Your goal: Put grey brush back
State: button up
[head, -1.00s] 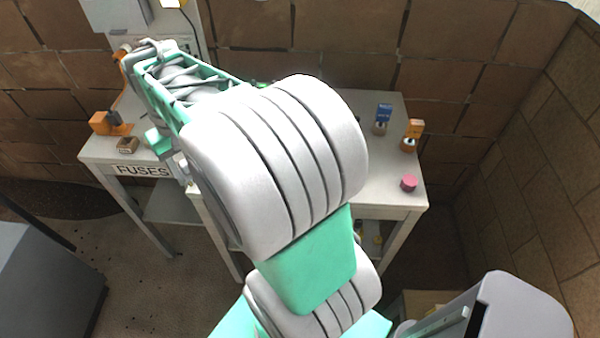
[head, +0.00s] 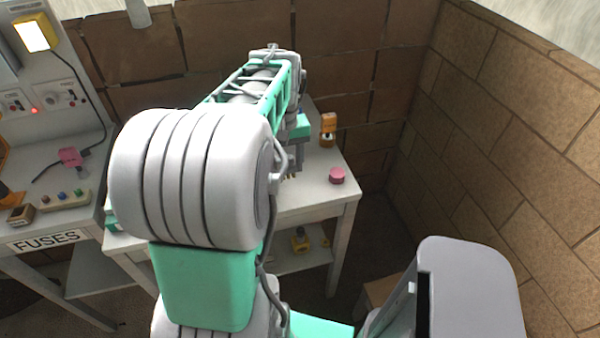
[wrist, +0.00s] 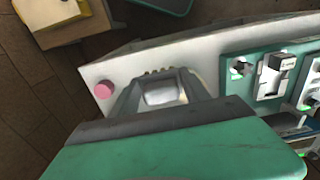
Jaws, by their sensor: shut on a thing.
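My gripper (wrist: 163,84) is shut on a light grey piece (wrist: 161,97), seen between its fingers in the wrist view. I take it for the grey brush, but its full shape is hidden. Small tan tips show just beyond it. In the head view my gripper (head: 288,165) is over the right part of the white table (head: 318,198), left of a pink round piece (head: 337,175), and mostly hidden by my arm. The pink piece also shows in the wrist view (wrist: 104,89). A teal panel (wrist: 241,87) with several sockets lies right of the gripper there; one holds a grey-white block (wrist: 275,74).
An orange-capped bottle (head: 328,130) stands at the table's back right. A FUSES bench (head: 45,240) with a pink block (head: 70,156) and a button box (head: 65,200) is at left. Brick walls close off the back and right. Yellow items (head: 300,240) sit on the lower shelf.

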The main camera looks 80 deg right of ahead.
jog(key=d+f, duration=0.2)
jog(key=s+d+f+p, duration=0.1)
jog(key=d+f, duration=0.3)
jog(key=shift+s+d, duration=0.2)
jog(key=shift+s, duration=0.2)
jog(key=f, duration=0.1)
jog(key=f+p, duration=0.1)
jog(key=f, duration=0.1)
jog(key=shift+s+d+f, duration=0.1)
jog(key=shift+d+f, duration=0.1)
jog(key=shift+d, duration=0.15)
jog(key=shift+f, duration=0.35)
jog(key=shift+f, duration=0.1)
jog(key=o, duration=1.3)
